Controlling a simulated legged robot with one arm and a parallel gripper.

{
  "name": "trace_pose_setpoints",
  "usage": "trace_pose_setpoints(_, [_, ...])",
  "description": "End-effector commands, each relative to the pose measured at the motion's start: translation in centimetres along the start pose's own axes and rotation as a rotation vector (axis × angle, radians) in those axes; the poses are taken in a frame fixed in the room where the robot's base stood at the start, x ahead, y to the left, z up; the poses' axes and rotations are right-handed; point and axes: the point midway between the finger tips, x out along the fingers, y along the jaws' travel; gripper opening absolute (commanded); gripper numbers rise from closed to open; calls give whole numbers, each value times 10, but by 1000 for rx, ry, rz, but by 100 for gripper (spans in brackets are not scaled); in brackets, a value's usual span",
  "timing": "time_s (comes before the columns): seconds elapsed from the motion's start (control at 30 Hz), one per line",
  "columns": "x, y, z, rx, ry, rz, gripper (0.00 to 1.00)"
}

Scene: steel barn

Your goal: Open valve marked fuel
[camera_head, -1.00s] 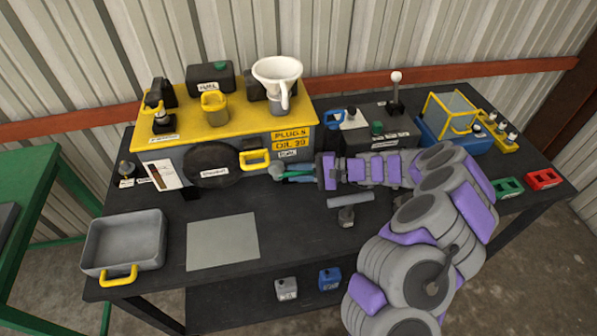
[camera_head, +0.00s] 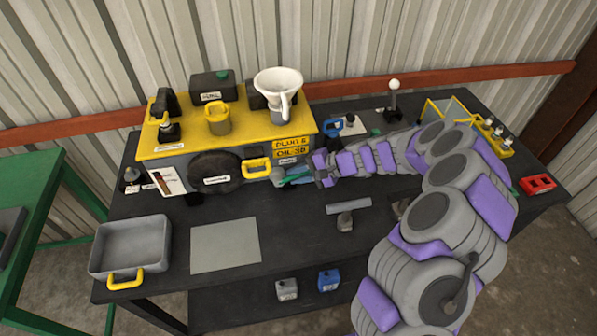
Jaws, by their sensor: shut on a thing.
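The yellow-topped grey machine (camera_head: 160,149) stands at the back left of the black table. A small label sits on its front right, beside the yellow handle (camera_head: 256,167), in the spot where the earlier view reads "FUEL". A small grey valve part (camera_head: 279,176) sticks out just below that label. My gripper (camera_head: 287,177) reaches in from the right and is shut on this valve part. Its fingertips partly hide the valve, so its turn angle cannot be told. A black tank (camera_head: 212,88) with a green cap and a label stands on the machine's back.
A grey tray (camera_head: 130,244), a grey mat (camera_head: 225,245) and a T-shaped tool (camera_head: 347,216) lie in front. A red block (camera_head: 538,184) is far right.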

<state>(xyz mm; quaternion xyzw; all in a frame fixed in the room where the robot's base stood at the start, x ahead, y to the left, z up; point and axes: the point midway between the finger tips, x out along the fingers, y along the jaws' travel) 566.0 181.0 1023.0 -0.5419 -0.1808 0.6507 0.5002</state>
Motion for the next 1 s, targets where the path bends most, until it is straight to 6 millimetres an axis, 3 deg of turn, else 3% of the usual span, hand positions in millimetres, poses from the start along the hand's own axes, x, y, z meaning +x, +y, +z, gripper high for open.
trace_pose_setpoints(0.5, [-2, -28, 21, -162, 266, 382, 0])
trace_pose_setpoints(1.0, [6, -35, 29, -246, 419, 593, 0])
